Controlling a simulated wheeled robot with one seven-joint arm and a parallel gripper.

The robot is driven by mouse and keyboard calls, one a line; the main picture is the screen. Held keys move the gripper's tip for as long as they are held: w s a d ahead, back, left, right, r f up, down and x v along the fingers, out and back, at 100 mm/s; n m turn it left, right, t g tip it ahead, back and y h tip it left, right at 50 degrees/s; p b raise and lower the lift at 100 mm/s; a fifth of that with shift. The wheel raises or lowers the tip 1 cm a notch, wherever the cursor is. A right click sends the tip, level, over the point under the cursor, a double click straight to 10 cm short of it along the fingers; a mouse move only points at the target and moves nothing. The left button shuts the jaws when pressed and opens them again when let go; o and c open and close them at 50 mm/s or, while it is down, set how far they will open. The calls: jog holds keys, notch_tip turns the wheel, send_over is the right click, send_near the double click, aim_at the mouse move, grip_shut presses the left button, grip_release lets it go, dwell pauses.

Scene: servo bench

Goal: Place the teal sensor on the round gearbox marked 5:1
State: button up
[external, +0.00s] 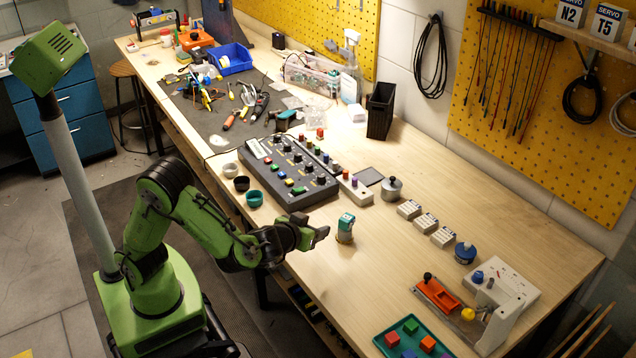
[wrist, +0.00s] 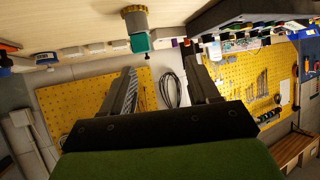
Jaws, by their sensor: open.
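The likely teal sensor (external: 345,226) stands upright on the bench, with a teal top and a paler body. It also shows in the wrist view (wrist: 139,43), where the picture is upside down and a brass ring is at its base. My gripper (external: 318,236) is just left of it, open and empty; the wrist view shows its two fingers (wrist: 163,85) apart. No 5:1 mark is legible. Round candidates for the gearbox are a grey knobbed cylinder (external: 391,188) and a blue round part (external: 465,253); I cannot tell which it is.
Several white labelled blocks (external: 426,222) line the bench behind the sensor. A dark control panel (external: 288,170) and small cups (external: 253,198) lie left. An orange fixture (external: 436,294), white device (external: 505,300) and green tray (external: 388,347) are at right. Bench around the sensor is clear.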

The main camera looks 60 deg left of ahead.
jog(key=s+a+r+g+h, duration=0.1)
jog(key=s+a+g, duration=0.1)
jog(key=s+a, duration=0.35)
jog(key=s+a+r+g+h, duration=0.2)
jog(key=a+g, duration=0.1)
jog(key=a, duration=0.6)
jog(key=s+a+m+h, duration=0.2)
jog(key=s+m, duration=0.2)
jog(key=s, duration=1.1)
jog(key=shift+r+m, duration=0.4)
jog(key=shift+a, duration=0.1)
notch_tip(320, 180, up, 7)
jog(key=p, duration=0.7)
jog(key=shift+r, duration=0.1)
